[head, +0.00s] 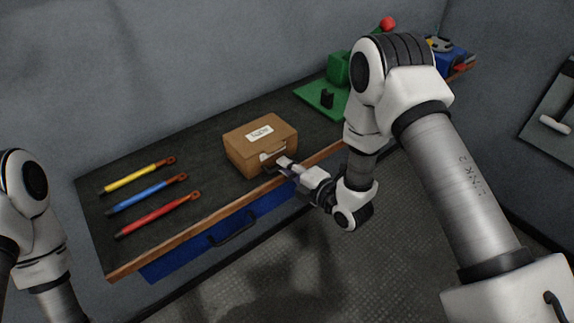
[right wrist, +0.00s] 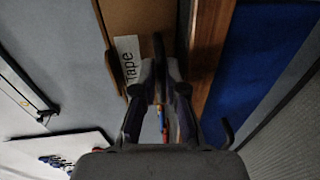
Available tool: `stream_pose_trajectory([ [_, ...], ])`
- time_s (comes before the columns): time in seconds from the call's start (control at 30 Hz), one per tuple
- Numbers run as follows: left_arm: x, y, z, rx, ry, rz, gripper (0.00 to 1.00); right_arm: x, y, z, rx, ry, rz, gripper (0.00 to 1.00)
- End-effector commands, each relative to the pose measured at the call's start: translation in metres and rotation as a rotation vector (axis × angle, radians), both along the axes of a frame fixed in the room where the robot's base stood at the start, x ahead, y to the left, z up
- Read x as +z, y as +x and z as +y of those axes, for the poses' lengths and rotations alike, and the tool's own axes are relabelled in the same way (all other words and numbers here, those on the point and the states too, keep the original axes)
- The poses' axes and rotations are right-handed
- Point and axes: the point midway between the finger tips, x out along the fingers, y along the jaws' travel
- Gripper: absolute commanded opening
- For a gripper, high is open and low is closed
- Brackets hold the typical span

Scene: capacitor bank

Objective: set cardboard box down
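The brown cardboard box (head: 248,149) is at the front middle of the dark workbench top (head: 190,150), close to the front edge. It has a white label on top and a handle on its front side. I cannot tell whether its underside touches the bench. My right gripper (head: 279,165) is at the handle on the front of the box. In the right wrist view its fingers (right wrist: 158,75) close in on the dark handle (right wrist: 158,48), beside the box (right wrist: 135,15) and its label reading "Tape". My left gripper is out of view.
Yellow (head: 137,178), blue (head: 147,194) and red (head: 158,213) handled tools lie left of the box. A green base (head: 318,97) with a block stands to its right. A blue drawer (head: 262,210) with a dark handle is below the wooden front edge.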

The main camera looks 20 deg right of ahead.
Motion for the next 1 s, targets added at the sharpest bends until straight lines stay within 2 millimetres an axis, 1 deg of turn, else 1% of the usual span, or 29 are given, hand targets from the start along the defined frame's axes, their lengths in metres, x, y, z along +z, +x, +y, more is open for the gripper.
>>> stream_pose_trajectory([
  [0.27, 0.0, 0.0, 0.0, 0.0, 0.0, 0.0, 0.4, 0.0, 0.0, 0.0, 0.0, 0.0, 0.0, 0.19],
  [0.37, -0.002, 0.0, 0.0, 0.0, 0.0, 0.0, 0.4, 0.0, -0.004, -0.002, -0.001, 0.001, 0.0, 0.19],
  [0.47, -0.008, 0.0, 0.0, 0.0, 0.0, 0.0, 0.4, -0.001, -0.017, -0.008, -0.003, 0.002, 0.003, 0.19],
  [0.57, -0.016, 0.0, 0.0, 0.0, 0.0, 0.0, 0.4, 0.002, -0.038, -0.018, -0.006, 0.003, 0.004, 0.19],
  [0.6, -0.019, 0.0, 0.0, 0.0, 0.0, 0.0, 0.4, 0.003, -0.048, -0.022, -0.006, 0.005, 0.003, 0.19],
  [0.7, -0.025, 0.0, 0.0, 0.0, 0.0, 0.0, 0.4, 0.007, -0.073, -0.033, -0.007, 0.007, 0.004, 0.19],
  [0.8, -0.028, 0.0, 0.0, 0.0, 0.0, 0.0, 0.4, 0.012, -0.093, -0.042, -0.007, 0.006, 0.002, 0.19],
  [0.9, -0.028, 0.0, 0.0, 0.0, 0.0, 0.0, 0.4, 0.015, -0.104, -0.046, -0.003, 0.002, 0.001, 0.19],
  [1.0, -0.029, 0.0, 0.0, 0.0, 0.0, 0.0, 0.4, 0.017, -0.109, -0.048, -0.001, 0.001, 0.0, 0.19],
])
